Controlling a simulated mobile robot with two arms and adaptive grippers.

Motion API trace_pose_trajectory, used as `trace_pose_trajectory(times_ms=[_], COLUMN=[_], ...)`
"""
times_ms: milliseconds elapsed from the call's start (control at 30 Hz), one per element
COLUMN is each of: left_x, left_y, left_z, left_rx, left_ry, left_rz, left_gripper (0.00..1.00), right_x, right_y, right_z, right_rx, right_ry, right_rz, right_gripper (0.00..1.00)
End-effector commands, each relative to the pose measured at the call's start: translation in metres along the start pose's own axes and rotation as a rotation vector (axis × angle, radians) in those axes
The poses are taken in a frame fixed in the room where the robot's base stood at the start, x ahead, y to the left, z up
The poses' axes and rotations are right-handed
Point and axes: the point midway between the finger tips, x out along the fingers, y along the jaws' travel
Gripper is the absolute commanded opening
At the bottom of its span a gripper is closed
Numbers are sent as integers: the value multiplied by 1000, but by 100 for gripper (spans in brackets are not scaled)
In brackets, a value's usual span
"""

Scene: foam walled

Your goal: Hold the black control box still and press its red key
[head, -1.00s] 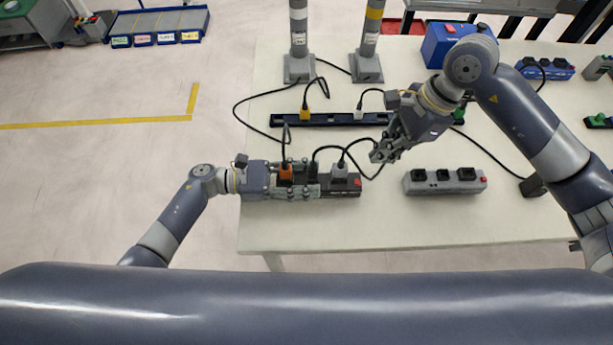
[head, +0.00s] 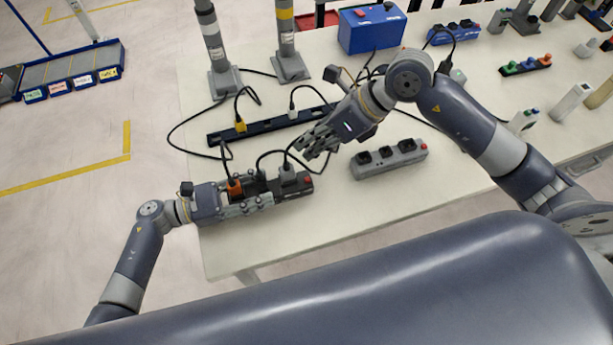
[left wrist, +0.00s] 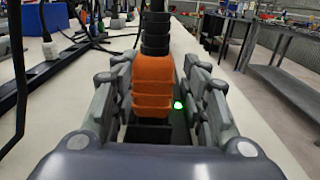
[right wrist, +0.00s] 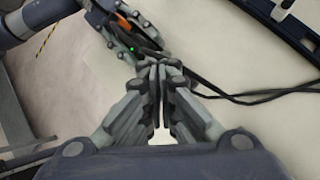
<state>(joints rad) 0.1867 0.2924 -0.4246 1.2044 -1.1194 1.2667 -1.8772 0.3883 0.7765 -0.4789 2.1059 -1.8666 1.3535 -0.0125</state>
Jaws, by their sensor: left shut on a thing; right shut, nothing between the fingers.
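The black control box (head: 294,190) lies on the white table with an orange plug (head: 234,187) and a grey plug (head: 288,176) in its top. Its red key (head: 308,181) is at the right end. My left gripper (head: 268,200) is shut on the box, one finger along each side; the left wrist view shows the orange plug (left wrist: 153,85) between the fingers and a green light (left wrist: 178,105). My right gripper (head: 303,152) is shut and empty, just behind and above the key end. In the right wrist view its fingertips (right wrist: 160,68) hide the key.
A grey power strip (head: 390,158) with a red switch lies to the right. A long black strip (head: 265,125) lies behind, and black cables cross the table near my right gripper. Two grey posts (head: 222,80) and a blue box (head: 372,27) stand at the back.

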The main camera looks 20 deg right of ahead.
Motion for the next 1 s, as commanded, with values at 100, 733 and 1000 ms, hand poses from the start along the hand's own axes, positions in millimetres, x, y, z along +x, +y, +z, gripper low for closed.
trace_pose_trajectory(times_ms=[100,733,1000], left_x=[0,0,0], left_y=[0,0,0], left_z=[0,0,0], left_rx=[0,0,0], left_ry=[1,1,1], left_rz=[1,0,0], left_gripper=[11,11,11], right_x=[-3,-8,6], right_y=[2,4,0], right_z=[2,9,-2], right_rx=[163,374,376], right_ry=[-63,-143,-140], right_rz=[0,10,13], right_gripper=[0,0,0])
